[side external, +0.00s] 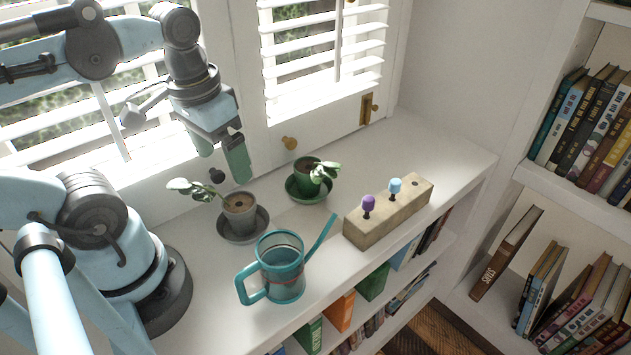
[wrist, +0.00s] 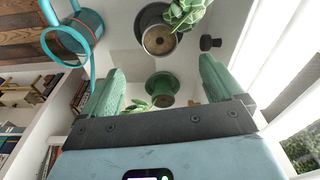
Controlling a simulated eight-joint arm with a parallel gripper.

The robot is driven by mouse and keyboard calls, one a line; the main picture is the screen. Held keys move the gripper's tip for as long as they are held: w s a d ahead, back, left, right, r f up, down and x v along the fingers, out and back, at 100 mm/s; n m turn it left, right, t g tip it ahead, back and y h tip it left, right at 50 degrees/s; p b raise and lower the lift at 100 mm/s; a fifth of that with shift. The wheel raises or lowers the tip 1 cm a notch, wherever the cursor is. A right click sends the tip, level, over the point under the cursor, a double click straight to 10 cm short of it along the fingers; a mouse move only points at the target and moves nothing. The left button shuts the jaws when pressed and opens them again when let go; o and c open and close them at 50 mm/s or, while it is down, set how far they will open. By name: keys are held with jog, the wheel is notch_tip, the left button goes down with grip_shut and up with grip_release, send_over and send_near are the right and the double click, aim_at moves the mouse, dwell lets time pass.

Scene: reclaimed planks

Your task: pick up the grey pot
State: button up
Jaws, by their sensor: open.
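The grey pot (side external: 240,219) holds a small leafy plant and stands in a dark grey saucer (side external: 231,238) on the white shelf top. In the wrist view the grey pot (wrist: 148,43) is near the top centre, beyond the fingertips, with leaves over its right side. My gripper (side external: 220,152) is open and empty, above the shelf top by the window and higher than the grey pot. In the wrist view its two green fingers (wrist: 158,82) are spread wide apart, with nothing held between them.
A green potted plant (side external: 306,186) stands right of the grey pot; the green pot (wrist: 162,92) appears between the fingers in the wrist view. A teal watering can (side external: 283,275) stands in front. A block with purple and blue pegs (side external: 362,229) is to the right. Window shutters are behind.

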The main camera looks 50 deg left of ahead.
jog(key=w+t, duration=0.1)
jog(key=w, duration=0.2)
jog(key=w+d+f+m+t, duration=0.1)
jog(key=w+t, duration=0.1)
jog(key=w, duration=0.1)
jog(key=w+d+t, duration=0.1)
jog(key=w+t, duration=0.1)
jog(key=w, duration=0.1)
jog(key=shift+d+f+m, duration=0.15)
jog(key=shift+f+m, duration=0.15)
jog(key=shift+f, duration=0.1)
jog(key=shift+c, duration=0.2)
jog(key=shift+w+d+t, duration=0.1)
jog(key=shift+w+t, duration=0.3)
jog(key=n+g, duration=0.4)
jog(key=g, duration=0.2)
send_near(239, 205)
jog(key=shift+w+f, duration=0.15)
jog(key=shift+f, duration=0.85)
jog(key=shift+w+f, duration=0.15)
jog(key=shift+f, duration=0.85)
jog(key=shift+d+f, duration=0.15)
jog(key=shift+f, duration=0.7)
jog(key=shift+d+f, duration=0.1)
jog(key=shift+f, duration=0.7)
jog(key=shift+w+f, duration=0.15)
jog(key=shift+f, duration=0.8)
